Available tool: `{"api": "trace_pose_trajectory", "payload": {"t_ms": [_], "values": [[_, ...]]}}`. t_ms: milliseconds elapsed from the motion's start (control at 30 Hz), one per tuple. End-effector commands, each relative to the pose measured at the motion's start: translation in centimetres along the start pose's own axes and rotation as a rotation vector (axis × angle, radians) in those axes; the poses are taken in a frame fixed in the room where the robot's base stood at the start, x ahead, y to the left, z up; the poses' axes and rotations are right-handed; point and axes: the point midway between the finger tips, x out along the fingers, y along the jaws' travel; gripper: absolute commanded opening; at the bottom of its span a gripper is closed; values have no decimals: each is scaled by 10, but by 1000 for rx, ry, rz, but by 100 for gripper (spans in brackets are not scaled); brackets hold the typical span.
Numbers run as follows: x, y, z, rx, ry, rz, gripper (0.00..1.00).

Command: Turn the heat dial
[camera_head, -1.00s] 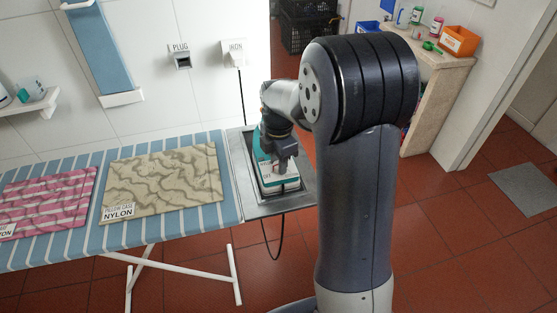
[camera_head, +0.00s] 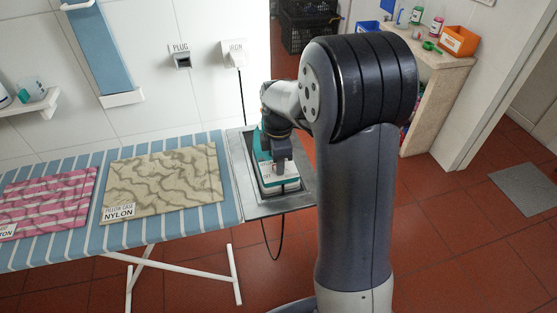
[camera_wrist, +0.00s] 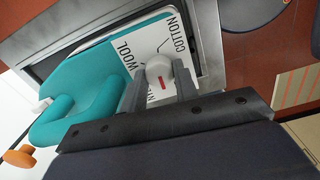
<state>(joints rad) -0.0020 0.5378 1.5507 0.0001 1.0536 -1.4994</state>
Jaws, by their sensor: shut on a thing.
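The heat dial (camera_wrist: 158,68) is a pale round knob with a red mark, set on a white plate lettered COTTON, WOOL and a partly hidden word starting NY. It sits on the teal iron (camera_wrist: 85,75), which has a looped handle. My gripper (camera_wrist: 160,82) has one finger on each side of the dial and is shut on it. The red mark shows between the fingers. In the head view the iron (camera_head: 265,168) rests on the metal tray at the board's right end, with my gripper (camera_head: 280,168) over it. The dial is hidden there.
The metal tray (camera_head: 245,190) adjoins the striped ironing board (camera_head: 160,232). A NYLON pillow case (camera_head: 165,180) and a pink striped cloth (camera_head: 50,198) lie on the board. A cord (camera_head: 266,242) hangs below the tray. The wall has PLUG (camera_head: 180,57) and IRON (camera_head: 234,55) fittings.

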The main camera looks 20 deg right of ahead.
Motion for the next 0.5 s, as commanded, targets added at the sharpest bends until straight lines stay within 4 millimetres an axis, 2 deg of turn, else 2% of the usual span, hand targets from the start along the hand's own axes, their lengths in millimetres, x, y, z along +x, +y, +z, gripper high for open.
{"api": "trace_pose_trajectory", "payload": {"t_ms": [500], "values": [[-1, 0, 0, 490, 0, 1, 6]]}}
